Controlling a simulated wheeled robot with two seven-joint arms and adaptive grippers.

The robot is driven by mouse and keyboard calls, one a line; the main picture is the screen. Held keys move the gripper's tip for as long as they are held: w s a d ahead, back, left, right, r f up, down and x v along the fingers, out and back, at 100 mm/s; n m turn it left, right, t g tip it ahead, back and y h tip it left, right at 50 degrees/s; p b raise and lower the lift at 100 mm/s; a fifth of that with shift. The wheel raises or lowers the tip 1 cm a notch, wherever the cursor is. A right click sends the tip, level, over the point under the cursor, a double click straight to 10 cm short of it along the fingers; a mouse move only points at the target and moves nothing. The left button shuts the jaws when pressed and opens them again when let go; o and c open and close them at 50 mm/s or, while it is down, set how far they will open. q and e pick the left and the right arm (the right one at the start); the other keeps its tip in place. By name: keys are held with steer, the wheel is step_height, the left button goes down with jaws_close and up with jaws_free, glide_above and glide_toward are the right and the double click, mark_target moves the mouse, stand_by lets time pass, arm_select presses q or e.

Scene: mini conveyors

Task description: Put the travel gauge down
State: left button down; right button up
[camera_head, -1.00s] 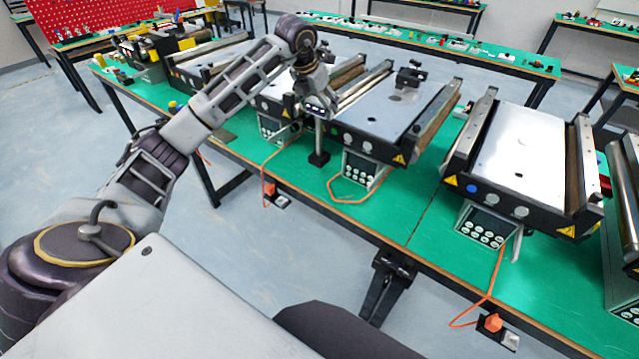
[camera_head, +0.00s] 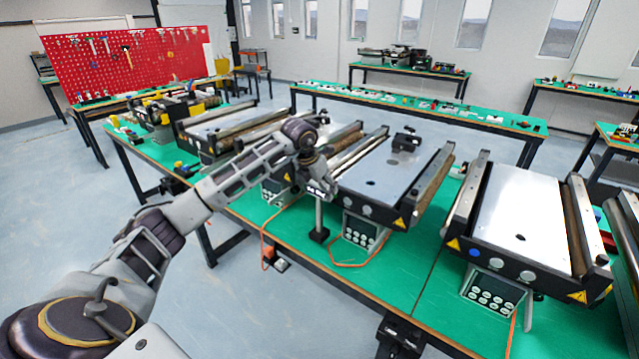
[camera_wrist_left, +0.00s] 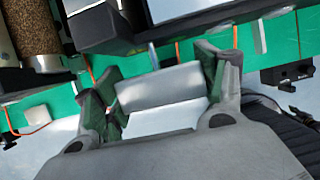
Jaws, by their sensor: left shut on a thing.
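My left gripper (camera_head: 318,188) is in the middle of the head view, in front of the central conveyor. It is shut on the travel gauge, whose grey post and black foot (camera_head: 319,234) hang below the fingers, above or on the green bench top. I cannot tell whether the foot touches the bench. In the left wrist view, a pale grey part of the gauge (camera_wrist_left: 158,87) lies between the two green-padded fingers. My right gripper is not in view.
The central conveyor (camera_head: 385,180) and its keypad box (camera_head: 364,231) stand close to the right of the gauge. Another conveyor (camera_head: 522,215) is further right. An orange cable (camera_head: 345,265) lies along the front of the green bench (camera_head: 400,262).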

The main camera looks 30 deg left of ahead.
mark_target(319, 197)
arm_select(q)
steer(key=shift+r, duration=0.1)
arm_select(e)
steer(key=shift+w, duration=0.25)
arm_select(q)
steer(key=shift+f, duration=1.85)
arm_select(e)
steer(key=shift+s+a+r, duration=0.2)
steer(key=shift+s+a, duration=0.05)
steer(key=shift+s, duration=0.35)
arm_select(q)
steer(key=shift+f, duration=0.1)
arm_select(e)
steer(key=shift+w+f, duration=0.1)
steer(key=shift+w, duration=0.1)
arm_select(q)
steer(key=shift+c, duration=0.8)
jaws_free()
steer(key=shift+f, duration=0.1)
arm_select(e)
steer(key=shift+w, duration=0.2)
